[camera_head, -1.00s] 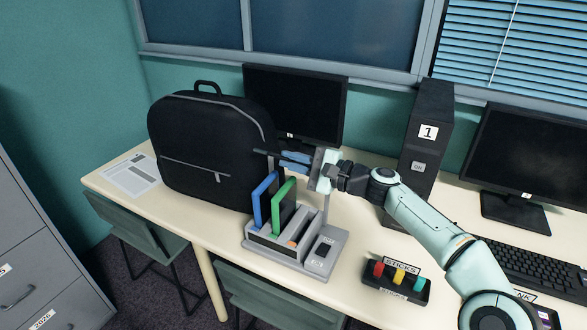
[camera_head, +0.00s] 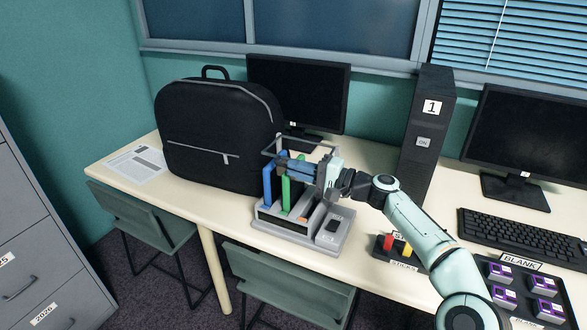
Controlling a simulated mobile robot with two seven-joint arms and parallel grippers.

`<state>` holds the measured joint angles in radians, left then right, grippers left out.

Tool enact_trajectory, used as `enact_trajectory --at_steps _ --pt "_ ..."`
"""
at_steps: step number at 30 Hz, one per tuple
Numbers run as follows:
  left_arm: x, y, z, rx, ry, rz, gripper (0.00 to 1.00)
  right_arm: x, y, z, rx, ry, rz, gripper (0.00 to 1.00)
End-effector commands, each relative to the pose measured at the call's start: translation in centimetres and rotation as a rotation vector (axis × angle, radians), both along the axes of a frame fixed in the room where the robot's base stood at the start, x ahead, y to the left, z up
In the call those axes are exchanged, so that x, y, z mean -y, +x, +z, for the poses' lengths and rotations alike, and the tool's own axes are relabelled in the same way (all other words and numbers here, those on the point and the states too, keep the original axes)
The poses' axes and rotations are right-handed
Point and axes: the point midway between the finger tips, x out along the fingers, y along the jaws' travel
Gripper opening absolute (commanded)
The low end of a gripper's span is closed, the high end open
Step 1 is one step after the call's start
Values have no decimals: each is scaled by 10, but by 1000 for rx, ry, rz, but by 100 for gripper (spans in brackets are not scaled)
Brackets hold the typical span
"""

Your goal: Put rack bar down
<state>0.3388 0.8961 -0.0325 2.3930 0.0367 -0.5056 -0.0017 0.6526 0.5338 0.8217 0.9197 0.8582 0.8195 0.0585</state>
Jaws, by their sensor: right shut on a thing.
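The rack (camera_head: 272,224) is a light grey stand on the desk in front of the backpack. A blue panel (camera_head: 267,188) and a green panel (camera_head: 286,194) stand upright in its slots. The rack bar (camera_head: 306,141) is a thin grey frame just above and behind the panels' tops. My right gripper (camera_head: 287,165) reaches in from the right, level with the upper part of the panels. It is shut on the rack bar, though its fingers hide the contact. My left gripper is not in view.
A black backpack (camera_head: 215,135) stands behind the rack at left. A monitor (camera_head: 297,92) and a black tower marked 1 (camera_head: 425,135) stand at the back. A sticks tray (camera_head: 382,248) and a blank tray (camera_head: 545,272) lie to the right.

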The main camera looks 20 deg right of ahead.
Motion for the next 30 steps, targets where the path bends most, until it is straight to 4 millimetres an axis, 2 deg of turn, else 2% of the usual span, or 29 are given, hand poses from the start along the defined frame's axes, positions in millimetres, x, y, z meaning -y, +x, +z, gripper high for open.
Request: enact_trajectory --at_steps 14,15,17,30 --pt "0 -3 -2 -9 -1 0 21 4 1 -6 -11 4 -3 0" --pt "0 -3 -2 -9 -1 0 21 4 1 -7 -11 4 -3 18" --pt "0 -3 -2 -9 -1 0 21 4 1 -6 -11 4 -3 36" --pt "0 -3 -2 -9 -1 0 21 2 0 -4 -5 3 0 36"
